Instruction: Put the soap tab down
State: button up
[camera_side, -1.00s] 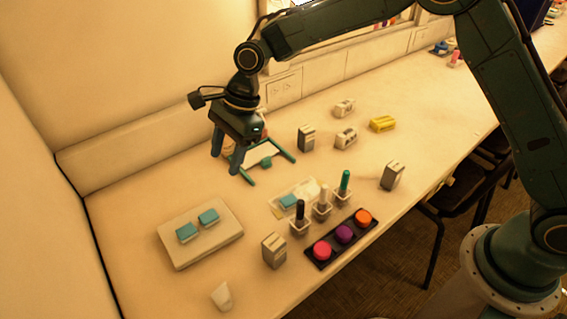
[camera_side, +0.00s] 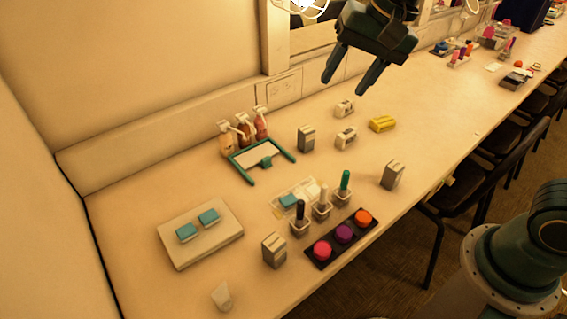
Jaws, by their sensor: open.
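Two small blue tabs lie on a pale raised slab (camera_side: 205,252) at the left: a left tab (camera_side: 187,233) and a right tab (camera_side: 209,217). They are side by side with a small gap. A third blue tab (camera_side: 288,201) lies in a clear shallow tray (camera_side: 312,189) near the middle. I cannot tell from looks which one is the soap tab. My gripper (camera_side: 346,87) is high above the back of the counter, its two fingers apart with nothing between them. It is well clear of all the tabs.
A teal-framed stand (camera_side: 262,158) sits before several spray bottles (camera_side: 243,130) by the wall. Upright sticks in holders (camera_side: 322,207) and a black strip of coloured discs (camera_side: 343,237) are near the front edge. Grey boxes (camera_side: 274,250) and a yellow block (camera_side: 382,124) stand around.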

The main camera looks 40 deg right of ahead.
jog(key=s+d+n+t+h, duration=0.1)
jog(key=s+d+n, duration=0.2)
jog(key=s, duration=0.6)
jog(key=s+d+n+h, duration=0.1)
jog(key=s+d+n, duration=0.3)
jog(key=s, duration=0.5)
jog(key=d+f, duration=0.1)
jog(key=d, duration=0.1)
jog(key=shift+d+n+t, duration=0.3)
jog(key=shift+d+t, duration=0.05)
jog(key=shift+t, duration=0.05)
dwell(1.0)
jog(key=o, duration=0.9)
jog(key=shift+w+a+r, duration=0.1)
jog(key=shift+w+r, duration=0.05)
jog(key=shift+r, duration=0.05)
jog(key=shift+o, duration=1)
jog(key=shift+w+a+r, duration=0.1)
jog(key=shift+w+a, duration=0.05)
jog(key=shift+w, duration=0.15)
jog(key=w+a+g, duration=0.4)
jog(key=w+a, duration=1)
jog(key=a, duration=0.4)
jog(key=w+a+f+g, duration=0.1)
jog(key=a+f, duration=0.2)
jog(key=a, duration=0.6)
jog(key=shift+f+g, duration=0.3)
